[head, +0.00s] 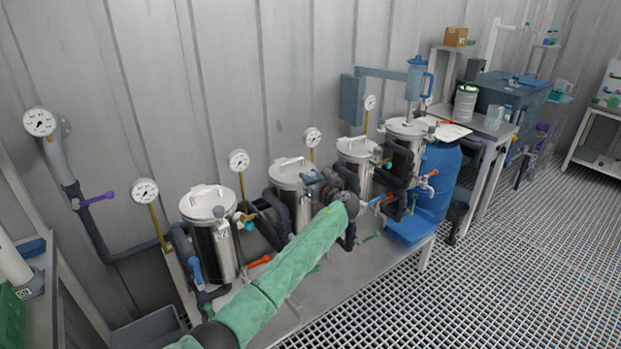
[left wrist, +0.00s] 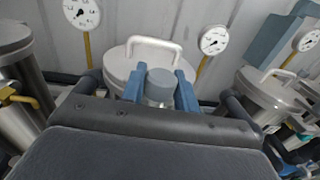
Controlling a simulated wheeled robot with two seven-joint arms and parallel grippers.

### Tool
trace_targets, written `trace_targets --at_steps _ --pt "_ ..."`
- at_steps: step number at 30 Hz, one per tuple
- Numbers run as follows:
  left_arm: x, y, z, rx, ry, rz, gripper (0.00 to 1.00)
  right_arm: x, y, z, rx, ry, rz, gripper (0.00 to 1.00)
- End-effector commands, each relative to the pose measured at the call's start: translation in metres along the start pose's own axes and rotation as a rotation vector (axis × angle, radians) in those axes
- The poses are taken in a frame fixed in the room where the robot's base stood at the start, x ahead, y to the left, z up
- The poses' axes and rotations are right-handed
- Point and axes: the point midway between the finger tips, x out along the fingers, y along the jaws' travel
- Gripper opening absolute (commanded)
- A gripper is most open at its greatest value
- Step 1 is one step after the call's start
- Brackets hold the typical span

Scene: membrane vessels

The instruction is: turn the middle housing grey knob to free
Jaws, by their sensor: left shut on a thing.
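The grey knob (left wrist: 160,82) is a short round cap in the left wrist view, in front of a steel housing (left wrist: 130,62) with a white lid handle. My left gripper (left wrist: 161,94) has its two blue fingers on either side of the knob and is shut on it. In the head view, the left gripper (head: 328,184) is at the end of the green-sleeved arm, in front of the housing second from the left (head: 291,172). The gripper and arm hide the knob and part of that housing there. My right gripper is not in view.
More steel housings stand in the row: one at the left (head: 208,205), others at the right (head: 356,152) (head: 406,128). Dial gauges (head: 238,160) stand behind them on brass stems. Pipes and coloured valve handles (head: 427,262) crowd the front. A blue drum (head: 440,180) stands at the right end.

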Motion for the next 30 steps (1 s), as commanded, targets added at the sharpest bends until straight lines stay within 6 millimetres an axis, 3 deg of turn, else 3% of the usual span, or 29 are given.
trace_targets --at_steps 5,21,30 --pt "-0.001 -0.002 -0.001 0.000 0.002 0.169 0.08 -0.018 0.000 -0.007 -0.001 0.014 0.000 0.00" --pt "0.000 -0.001 -0.002 0.002 0.001 0.572 0.08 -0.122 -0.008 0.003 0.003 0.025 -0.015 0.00" --pt "0.000 0.000 -0.001 0.001 0.000 0.661 0.08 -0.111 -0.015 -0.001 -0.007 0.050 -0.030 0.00"
